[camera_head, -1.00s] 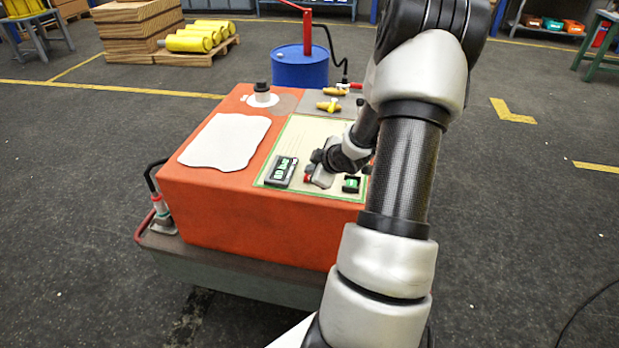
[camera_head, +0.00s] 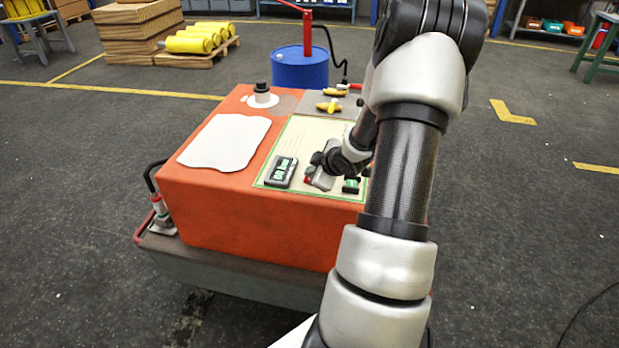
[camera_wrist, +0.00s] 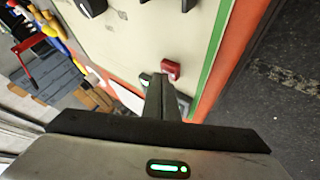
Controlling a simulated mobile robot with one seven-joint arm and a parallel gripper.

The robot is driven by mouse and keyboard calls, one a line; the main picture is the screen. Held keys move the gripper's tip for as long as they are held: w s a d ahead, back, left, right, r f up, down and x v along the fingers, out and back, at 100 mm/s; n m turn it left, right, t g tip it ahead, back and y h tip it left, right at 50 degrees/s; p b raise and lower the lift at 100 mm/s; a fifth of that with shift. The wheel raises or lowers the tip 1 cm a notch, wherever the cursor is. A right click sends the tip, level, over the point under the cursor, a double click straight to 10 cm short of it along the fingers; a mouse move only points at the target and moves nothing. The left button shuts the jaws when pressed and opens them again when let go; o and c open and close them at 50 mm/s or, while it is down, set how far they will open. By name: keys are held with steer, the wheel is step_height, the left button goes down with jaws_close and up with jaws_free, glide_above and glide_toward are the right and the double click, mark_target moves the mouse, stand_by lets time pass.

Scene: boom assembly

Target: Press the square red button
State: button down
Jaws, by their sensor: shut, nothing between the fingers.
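A small red button (camera_head: 307,180) sits on the beige panel (camera_head: 300,152), partly hidden beside my gripper in the head view. In the wrist view the red button (camera_wrist: 171,70) shows clearly, just right of the fingertips. My gripper (camera_head: 317,186) is low over the front of the panel. In the wrist view my gripper's fingers (camera_wrist: 158,78) are together and empty, with their tips close beside the red button. I cannot tell whether they touch it.
A dark display with green digits (camera_head: 281,172) lies left of my gripper, and a black and green control (camera_head: 351,185) lies right of it. The panel is on an orange block (camera_head: 260,230). A white sheet (camera_head: 225,141), yellow valve handles (camera_head: 330,106) and a blue drum (camera_head: 300,68) are farther back.

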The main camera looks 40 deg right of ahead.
steer(key=shift+f, duration=0.2)
stand_by(0.3)
steer(key=shift+r, duration=0.15)
steer(key=shift+r+p, duration=0.8)
steer(key=shift+p, duration=0.05)
step_height(320, 180, up, 5)
steer(key=p, duration=0.5)
stand_by(0.5)
